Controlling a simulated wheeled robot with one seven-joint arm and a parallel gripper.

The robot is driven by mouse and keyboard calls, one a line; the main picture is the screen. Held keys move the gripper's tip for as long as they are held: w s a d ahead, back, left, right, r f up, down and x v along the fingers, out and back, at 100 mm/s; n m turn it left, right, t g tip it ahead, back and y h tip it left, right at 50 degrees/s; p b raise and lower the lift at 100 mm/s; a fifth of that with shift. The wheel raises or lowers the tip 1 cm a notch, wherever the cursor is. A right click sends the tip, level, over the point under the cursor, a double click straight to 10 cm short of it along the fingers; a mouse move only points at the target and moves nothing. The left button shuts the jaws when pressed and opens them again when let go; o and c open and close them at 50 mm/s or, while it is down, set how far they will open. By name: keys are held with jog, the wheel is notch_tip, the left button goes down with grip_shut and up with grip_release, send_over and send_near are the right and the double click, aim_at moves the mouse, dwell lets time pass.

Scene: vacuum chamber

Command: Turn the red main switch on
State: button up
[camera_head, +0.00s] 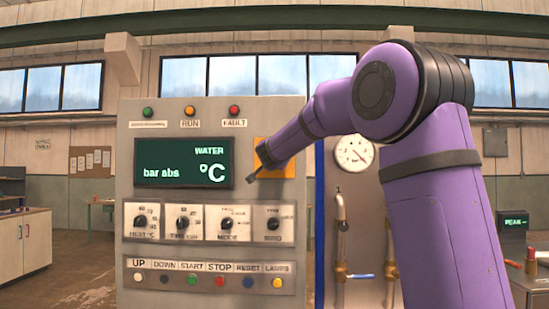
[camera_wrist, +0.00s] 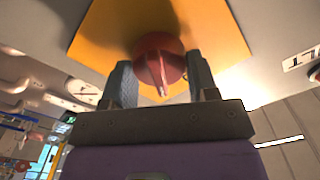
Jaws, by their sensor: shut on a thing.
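The red main switch (camera_wrist: 150,46) is a round red knob with a raised grip bar, mounted on a yellow plate (camera_wrist: 100,28) in the wrist view. My gripper (camera_wrist: 159,74) has one finger on each side of the knob and is shut on it. In the head view the yellow plate (camera_head: 286,169) shows on the right part of the control panel. My purple arm and gripper (camera_head: 254,176) cover the knob there. The panel's screen (camera_head: 183,163) is lit and shows "WATER", "bar abs" and "°C".
The control panel (camera_head: 126,215) carries a row of black dials (camera_head: 183,222), coloured push buttons (camera_head: 191,280) and lamps (camera_head: 190,111) on top. A pressure gauge (camera_head: 353,152) and pipes (camera_head: 341,235) stand to its right. A cabinet (camera_head: 25,243) is at far left.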

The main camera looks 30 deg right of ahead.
jog(key=m, duration=0.5)
jog(key=shift+f+m, duration=0.1)
jog(key=shift+m, duration=0.2)
jog(key=m, duration=0.5)
jog(key=shift+d+f, duration=0.1)
jog(key=shift+f, duration=0.05)
jog(key=shift+m, duration=0.4)
jog(key=o, duration=0.9)
jog(key=shift+s, duration=0.15)
jog(key=v, duration=1)
jog(key=shift+s+a, duration=0.25)
jog(key=shift+a, duration=0.05)
